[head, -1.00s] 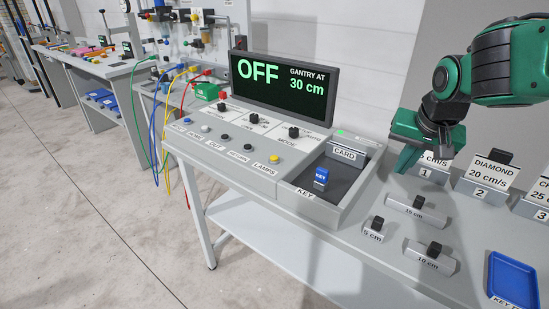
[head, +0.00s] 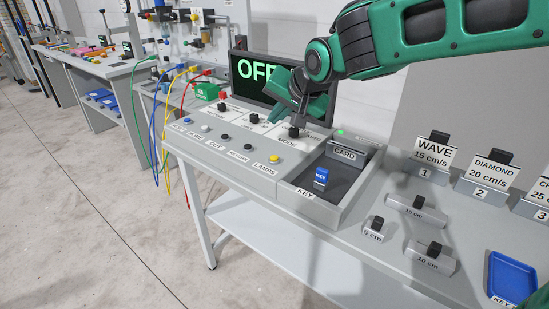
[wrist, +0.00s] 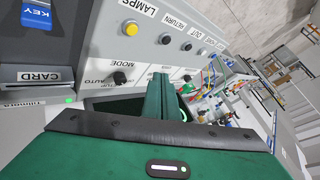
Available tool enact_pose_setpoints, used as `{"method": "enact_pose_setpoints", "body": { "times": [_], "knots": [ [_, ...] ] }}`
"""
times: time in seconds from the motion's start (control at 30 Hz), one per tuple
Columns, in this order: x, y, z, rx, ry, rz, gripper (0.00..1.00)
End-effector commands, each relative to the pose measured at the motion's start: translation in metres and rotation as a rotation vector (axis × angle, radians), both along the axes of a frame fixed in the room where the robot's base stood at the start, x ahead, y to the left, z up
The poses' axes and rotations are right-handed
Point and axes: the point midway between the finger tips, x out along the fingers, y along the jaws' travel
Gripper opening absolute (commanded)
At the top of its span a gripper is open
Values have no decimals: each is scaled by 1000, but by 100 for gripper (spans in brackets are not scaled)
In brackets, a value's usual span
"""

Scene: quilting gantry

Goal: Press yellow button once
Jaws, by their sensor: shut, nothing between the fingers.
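The yellow button (head: 273,159) sits at the right end of the front row on the grey control panel (head: 232,163), above the LAMPS label. In the wrist view the yellow button (wrist: 133,29) is at the upper middle, clear of my fingers. My green gripper (head: 297,121) is over the back part of the panel, near the MODE knob (head: 293,132) and in front of the display. In the wrist view my gripper (wrist: 160,77) has its fingers together with nothing between them. It is apart from the yellow button. My gripper hides part of the display.
The display (head: 249,72) stands behind the panel. Other buttons, such as the RETURN button (head: 246,144), line the same row. A tray with a blue key (head: 321,178) and a card slot (head: 342,153) lies right of the panel. Labelled blocks stand farther right.

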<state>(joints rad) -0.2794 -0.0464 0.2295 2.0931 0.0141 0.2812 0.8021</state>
Motion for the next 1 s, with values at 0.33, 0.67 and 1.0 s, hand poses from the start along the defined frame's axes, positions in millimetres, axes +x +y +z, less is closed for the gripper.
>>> {"method": "enact_pose_setpoints", "body": {
  "times": [0.33,0.67,1.0],
  "knots": [
    [0,-1,-14,-2,3,-1,0],
    [0,-1,-55,-2,4,0,0],
    [0,-1,-85,-2,2,-1,0]
  ]
}}
